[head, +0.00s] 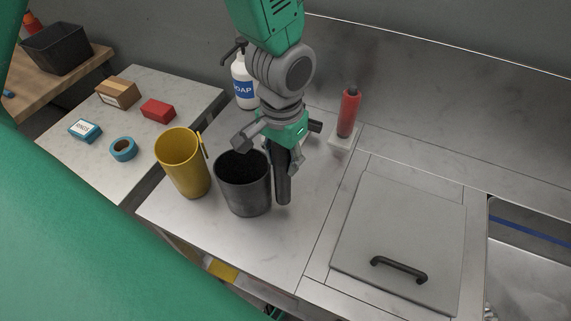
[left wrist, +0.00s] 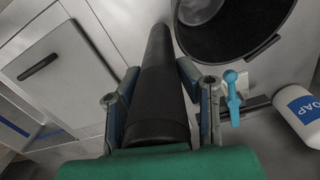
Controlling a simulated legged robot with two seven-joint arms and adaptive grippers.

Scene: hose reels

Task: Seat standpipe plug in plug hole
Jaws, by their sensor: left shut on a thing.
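The standpipe plug is a long black tube (head: 283,187). My left gripper (head: 275,152) is shut around its upper part and holds it roughly upright, just right of a black bucket. In the left wrist view the tube (left wrist: 158,90) runs away from me between the two fingers (left wrist: 158,78). I cannot tell whether its lower end touches the counter. The plug hole does not show in either view. A sink basin (head: 535,255) is partly visible at the right edge. My right gripper is not in view.
The black bucket (head: 243,190) and yellow jug (head: 183,165) stand left of the tube. A soap bottle (head: 243,85) and red cylinder on a pale base (head: 348,113) stand behind. A grey lid (head: 400,230) with a black handle lies flat between tube and basin.

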